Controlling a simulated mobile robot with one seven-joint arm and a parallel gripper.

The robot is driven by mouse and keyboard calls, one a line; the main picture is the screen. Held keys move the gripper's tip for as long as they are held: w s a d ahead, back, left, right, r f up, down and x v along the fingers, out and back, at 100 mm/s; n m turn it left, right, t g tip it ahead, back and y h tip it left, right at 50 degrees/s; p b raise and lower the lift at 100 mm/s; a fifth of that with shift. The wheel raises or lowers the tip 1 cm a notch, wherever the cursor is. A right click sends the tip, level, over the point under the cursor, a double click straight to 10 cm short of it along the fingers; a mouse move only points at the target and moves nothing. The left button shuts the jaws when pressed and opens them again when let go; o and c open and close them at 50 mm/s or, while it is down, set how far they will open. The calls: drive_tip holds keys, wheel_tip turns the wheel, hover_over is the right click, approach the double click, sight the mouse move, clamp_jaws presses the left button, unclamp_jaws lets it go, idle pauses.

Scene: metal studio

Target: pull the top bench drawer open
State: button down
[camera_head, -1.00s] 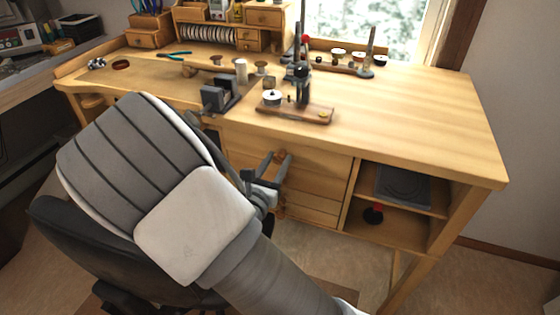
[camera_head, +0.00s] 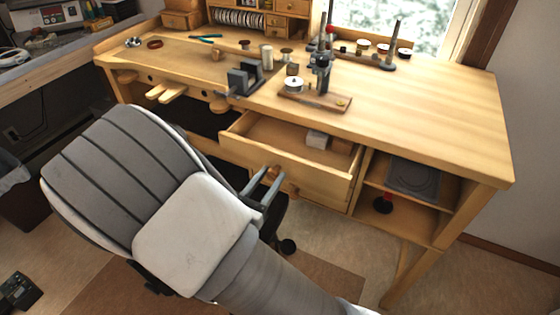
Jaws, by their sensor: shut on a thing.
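The top bench drawer (camera_head: 318,177) is pulled part way out from under the bench top, and its inside shows. A grey block and a brown block (camera_head: 317,139) lie in its right part. My gripper (camera_head: 268,178) is at the drawer's front, left of its middle, shut on the wooden drawer handle (camera_head: 276,171). My arm covers the space to the left of and below the gripper.
The wooden bench (camera_head: 420,110) carries a small vise (camera_head: 243,80) and a wooden tool stand (camera_head: 315,100) above the drawer. Open shelves (camera_head: 400,205) are right of the drawer. A dark chair stands behind my arm, largely hidden. Floor is free at the lower right.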

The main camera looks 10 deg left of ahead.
drive_tip(key=shift+s+a, duration=0.1)
drive_tip(key=shift+s, duration=0.05)
drive_tip(key=shift+c, duration=2.4)
unclamp_jaws()
drive_tip(key=p+v, duration=0.1)
drive_tip(key=v, duration=1.6)
drive_tip(key=shift+s, duration=0.2)
drive_tip(key=shift+r+p, duration=0.1)
drive_tip(key=shift+p, duration=0.2)
